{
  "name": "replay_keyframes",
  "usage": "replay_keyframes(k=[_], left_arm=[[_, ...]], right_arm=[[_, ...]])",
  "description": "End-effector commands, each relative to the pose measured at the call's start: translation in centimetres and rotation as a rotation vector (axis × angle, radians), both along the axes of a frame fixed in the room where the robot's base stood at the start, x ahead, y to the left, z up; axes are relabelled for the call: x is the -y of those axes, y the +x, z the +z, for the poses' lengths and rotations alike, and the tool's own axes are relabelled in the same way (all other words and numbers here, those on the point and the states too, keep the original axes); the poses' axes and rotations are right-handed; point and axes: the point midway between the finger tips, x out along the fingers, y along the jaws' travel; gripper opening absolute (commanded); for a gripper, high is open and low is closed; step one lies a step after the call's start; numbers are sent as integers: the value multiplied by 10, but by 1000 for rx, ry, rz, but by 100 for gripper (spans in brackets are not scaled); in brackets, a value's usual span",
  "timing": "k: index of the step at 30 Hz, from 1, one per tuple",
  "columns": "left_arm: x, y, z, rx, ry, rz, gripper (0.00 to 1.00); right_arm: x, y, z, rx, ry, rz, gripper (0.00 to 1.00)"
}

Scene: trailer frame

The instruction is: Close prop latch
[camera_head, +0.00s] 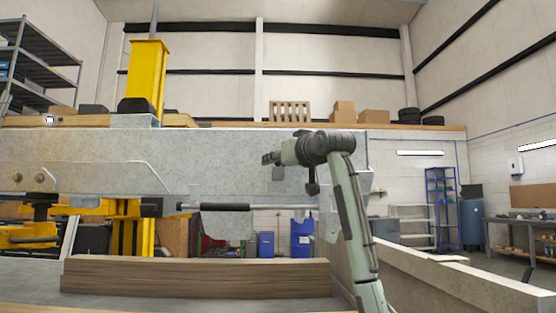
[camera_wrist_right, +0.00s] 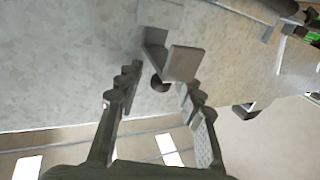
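A long grey galvanised beam (camera_head: 90,150) of the trailer frame spans the head view. My right gripper (camera_head: 268,158) is in front of its face, right of centre. A small grey bracket (camera_head: 278,173), which looks like the prop latch, shows just below the gripper. In the right wrist view a grey plate (camera_wrist_right: 184,62) with a round dark knob (camera_wrist_right: 160,84) sticks out from the beam. My right gripper (camera_wrist_right: 159,82) is open there, with its fingers apart on either side of the knob. Contact cannot be told. My left gripper is out of view.
A rod with a black sleeve (camera_head: 225,207) runs level under the beam. A wooden block (camera_head: 195,276) lies below it. A yellow post (camera_head: 147,75) rises behind the beam at left. A pale rail (camera_head: 450,280) runs along the lower right.

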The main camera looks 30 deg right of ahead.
Motion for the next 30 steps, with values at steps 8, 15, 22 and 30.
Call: replay_keyframes(k=[8, 15, 22, 30], left_arm=[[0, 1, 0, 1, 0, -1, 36], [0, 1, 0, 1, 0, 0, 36], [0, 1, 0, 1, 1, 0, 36], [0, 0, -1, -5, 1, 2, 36]], right_arm=[[0, 0, 0, -1, 0, 0, 29], [0, 0, 0, -1, 0, 0, 0], [0, 0, -1, -1, 0, 0, 0], [-1, 0, -2, 5, -4, 0, 0]])
